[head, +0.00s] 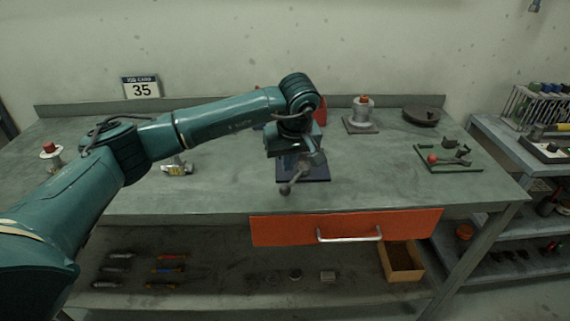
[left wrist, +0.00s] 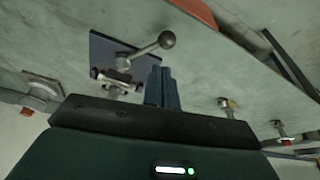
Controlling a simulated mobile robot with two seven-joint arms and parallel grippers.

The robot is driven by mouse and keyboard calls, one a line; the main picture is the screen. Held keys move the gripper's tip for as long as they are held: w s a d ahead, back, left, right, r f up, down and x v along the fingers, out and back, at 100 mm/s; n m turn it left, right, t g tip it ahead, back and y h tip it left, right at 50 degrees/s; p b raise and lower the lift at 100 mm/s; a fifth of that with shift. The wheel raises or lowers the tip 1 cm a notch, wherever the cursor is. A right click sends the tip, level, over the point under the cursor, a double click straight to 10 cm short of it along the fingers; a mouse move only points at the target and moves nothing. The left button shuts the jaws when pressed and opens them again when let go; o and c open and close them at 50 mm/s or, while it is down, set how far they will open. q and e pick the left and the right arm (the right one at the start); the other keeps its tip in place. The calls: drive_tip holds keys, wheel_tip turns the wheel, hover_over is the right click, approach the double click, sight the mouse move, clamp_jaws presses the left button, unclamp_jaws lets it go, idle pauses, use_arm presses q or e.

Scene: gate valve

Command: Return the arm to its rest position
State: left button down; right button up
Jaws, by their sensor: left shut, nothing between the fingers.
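My left arm reaches in from the left over the workbench in the head view. Its gripper (head: 288,148) hangs over the middle of the bench. In the left wrist view the dark blue fingers of my left gripper (left wrist: 162,88) are together with nothing between them. A valve with a ball-ended lever (head: 289,187) stands on a dark plate (head: 318,172), partly hidden behind the gripper. In the left wrist view the lever (left wrist: 158,44) points past the fingertips, which look close to it but apart. My right gripper is not in view.
An orange drawer (head: 280,232) with a bar handle is at the bench front. Other fittings include a grey flanged part (head: 362,115), a dark handwheel (head: 422,116), a green tray (head: 447,166) and a small brass valve (head: 177,168). A side shelf stands at right.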

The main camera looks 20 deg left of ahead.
use_arm(q)
drive_tip(key=shift+v, duration=1.05)
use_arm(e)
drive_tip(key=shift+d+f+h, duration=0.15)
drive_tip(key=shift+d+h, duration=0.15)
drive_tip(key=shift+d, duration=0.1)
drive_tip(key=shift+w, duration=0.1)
